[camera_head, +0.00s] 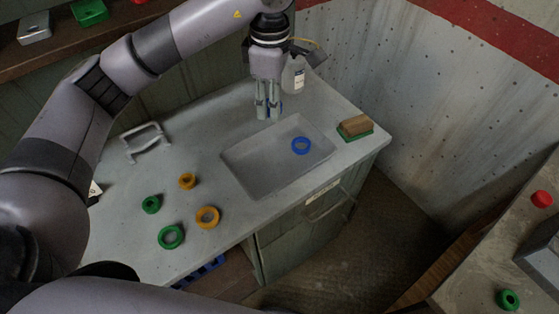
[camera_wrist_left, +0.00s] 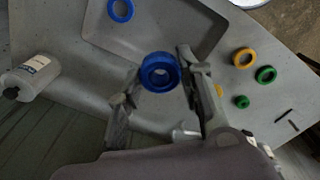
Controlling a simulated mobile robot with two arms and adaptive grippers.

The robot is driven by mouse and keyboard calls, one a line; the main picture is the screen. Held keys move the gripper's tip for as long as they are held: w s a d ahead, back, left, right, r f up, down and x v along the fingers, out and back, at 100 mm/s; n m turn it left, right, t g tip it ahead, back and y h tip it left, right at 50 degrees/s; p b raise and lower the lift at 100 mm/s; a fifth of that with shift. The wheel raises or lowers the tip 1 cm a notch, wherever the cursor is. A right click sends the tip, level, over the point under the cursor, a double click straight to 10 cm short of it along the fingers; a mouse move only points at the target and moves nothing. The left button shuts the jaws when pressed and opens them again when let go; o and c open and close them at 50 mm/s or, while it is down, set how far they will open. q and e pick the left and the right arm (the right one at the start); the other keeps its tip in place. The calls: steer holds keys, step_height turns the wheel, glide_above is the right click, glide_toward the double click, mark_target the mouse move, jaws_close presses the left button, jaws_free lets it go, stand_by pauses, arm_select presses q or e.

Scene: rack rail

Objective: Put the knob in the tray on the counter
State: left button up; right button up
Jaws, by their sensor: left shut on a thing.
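My left gripper (camera_head: 268,108) is shut on a blue, round, ring-like knob. In the left wrist view the knob (camera_wrist_left: 160,72) sits between the fingertips (camera_wrist_left: 158,84). In the head view the fingers mostly hide it. The grey shallow tray (camera_head: 255,168) lies on the counter, and the gripper is above its far edge. A blue ring (camera_head: 301,146) lies inside the tray on its right side. The tray (camera_wrist_left: 150,28) and this ring (camera_wrist_left: 120,10) also show in the left wrist view. My right gripper is not in view.
Green and orange rings, such as the orange one (camera_head: 207,217), lie on the counter (camera_head: 130,215) left of the tray. A brush (camera_head: 355,127) lies to its right. A bottle (camera_head: 293,75) stands behind the gripper. A grey handle-shaped piece (camera_head: 143,142) lies at the left.

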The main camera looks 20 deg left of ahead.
arm_select(q)
steer(key=n, duration=0.1)
steer(key=w+d+r+n, duration=0.1)
steer(key=n, duration=0.1)
steer(key=shift+w+r, duration=0.1)
steer(key=shift+w, duration=0.15)
steer(key=shift+f, duration=0.3)
steer(key=p, duration=0.2)
glide_above(279, 161)
step_height(279, 161, down, 15)
steer(key=shift+r, duration=0.1)
step_height(279, 161, down, 4)
steer(key=shift+r+p, duration=0.1)
steer(key=shift+p, duration=0.3)
steer(key=shift+f, duration=0.3)
steer(key=shift+f, duration=0.1)
